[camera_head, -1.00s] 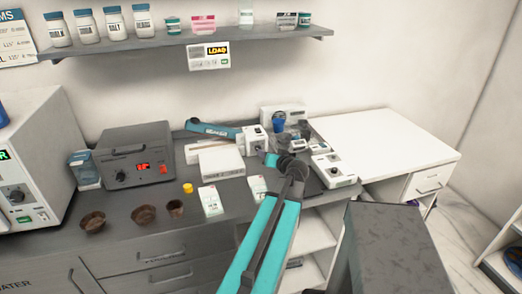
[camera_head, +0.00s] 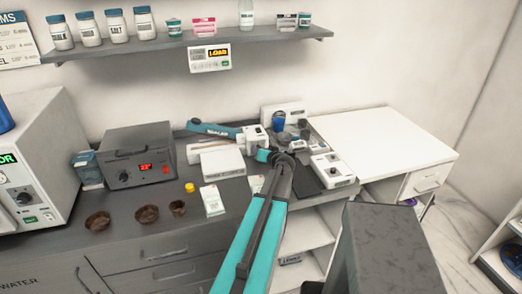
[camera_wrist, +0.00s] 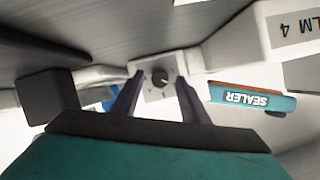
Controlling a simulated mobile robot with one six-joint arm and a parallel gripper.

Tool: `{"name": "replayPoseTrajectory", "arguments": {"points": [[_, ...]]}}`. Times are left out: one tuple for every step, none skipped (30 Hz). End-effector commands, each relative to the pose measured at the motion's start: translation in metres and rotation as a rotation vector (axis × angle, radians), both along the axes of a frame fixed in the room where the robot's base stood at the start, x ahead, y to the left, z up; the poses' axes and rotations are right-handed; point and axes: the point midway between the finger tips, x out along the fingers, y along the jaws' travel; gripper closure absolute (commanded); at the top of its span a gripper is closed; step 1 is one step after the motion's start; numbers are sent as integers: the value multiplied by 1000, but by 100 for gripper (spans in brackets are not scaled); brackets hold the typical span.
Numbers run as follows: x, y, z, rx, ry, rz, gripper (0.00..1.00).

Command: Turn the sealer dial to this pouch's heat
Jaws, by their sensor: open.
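The sealer is a white unit with a teal arm marked SEALER (camera_head: 213,130), at the back of the counter; the arm also shows in the wrist view (camera_wrist: 250,96). In the head view my gripper (camera_head: 262,155) is at the sealer's front, hiding the dial. A white-and-green packet (camera_head: 212,201) lies on the counter; another is partly behind my arm. Which is the pouch is unclear.
A dark box with a red display (camera_head: 139,155) stands left of the sealer. A white device (camera_head: 332,170) stands to the right.

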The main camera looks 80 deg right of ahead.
Motion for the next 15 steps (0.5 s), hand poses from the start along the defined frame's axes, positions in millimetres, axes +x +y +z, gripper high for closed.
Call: {"name": "replayPoseTrajectory", "arguments": {"points": [[1,-2,0,0,0,0,59],[1,-2,-1,0,0,0,59],[1,-3,-1,0,0,0,59],[1,-3,-1,0,0,0,59],[2,-3,-1,0,0,0,59],[2,-3,-1,-1,0,0,59],[2,-3,-1,-1,0,0,59],[1,-3,-1,-1,0,0,59],[1,-3,-1,-1,0,-1,59],[1,-3,-1,-1,0,-1,59],[1,-3,-1,-1,0,-1,59],[1,-3,-1,-1,0,-1,61],[1,-3,-1,-1,0,-1,66],[1,-3,-1,-1,0,-1,71],[1,-3,-1,-1,0,-1,78]]}}
